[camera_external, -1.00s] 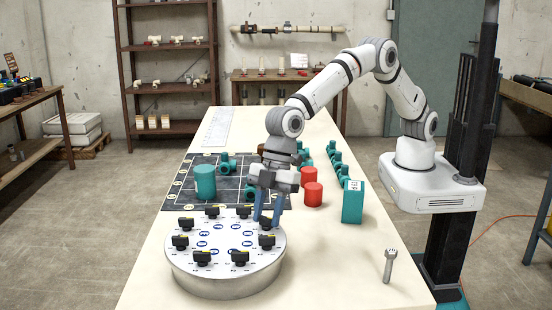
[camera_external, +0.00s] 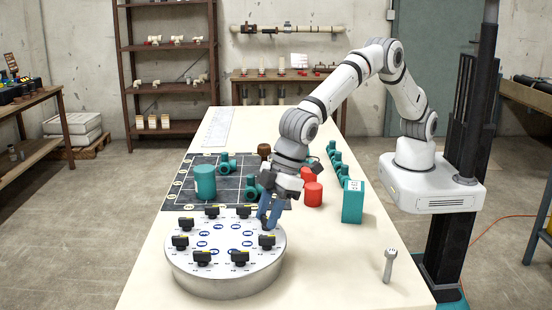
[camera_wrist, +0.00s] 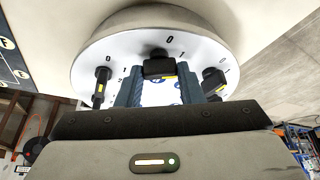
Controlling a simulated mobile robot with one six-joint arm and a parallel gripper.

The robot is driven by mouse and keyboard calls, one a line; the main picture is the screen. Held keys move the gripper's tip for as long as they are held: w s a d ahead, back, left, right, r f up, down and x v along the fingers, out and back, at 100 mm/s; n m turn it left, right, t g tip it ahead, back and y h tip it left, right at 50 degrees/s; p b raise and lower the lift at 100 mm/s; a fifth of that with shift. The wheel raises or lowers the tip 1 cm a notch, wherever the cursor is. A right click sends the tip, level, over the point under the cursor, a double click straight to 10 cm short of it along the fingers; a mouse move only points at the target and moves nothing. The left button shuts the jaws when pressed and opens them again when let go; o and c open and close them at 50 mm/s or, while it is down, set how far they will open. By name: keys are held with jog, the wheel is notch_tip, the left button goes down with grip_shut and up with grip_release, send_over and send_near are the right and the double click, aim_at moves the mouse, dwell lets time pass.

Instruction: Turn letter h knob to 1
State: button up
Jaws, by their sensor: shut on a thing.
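A round silver dial plate (camera_external: 225,278) stands at the front left of the table, with several black knobs around a ring of blue letter marks. My gripper (camera_external: 267,217) is tilted over the plate's right rear edge. In the wrist view its fingers (camera_wrist: 161,92) are shut on one black knob (camera_wrist: 158,66), one finger on each side. This knob has a yellow mark, and a 0 is printed beyond it. Other knobs sit to its left (camera_wrist: 101,86) and right (camera_wrist: 214,80). The letter of the held knob cannot be read.
A dark grid mat (camera_external: 185,192) with a teal cylinder (camera_external: 205,182) lies behind the plate. Red cylinders (camera_external: 313,194), a teal block (camera_external: 352,202) and teal fittings stand to the right. A grey bolt (camera_external: 389,266) stands near the front right. The table front is clear.

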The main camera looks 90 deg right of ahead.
dwell(0.3)
jog(key=o, duration=1)
jog(key=shift+c, duration=0.2)
jog(key=v, duration=0.7)
jog(key=shift+s+r, duration=0.15)
jog(key=shift+r, duration=0.2)
jog(key=shift+d, duration=0.1)
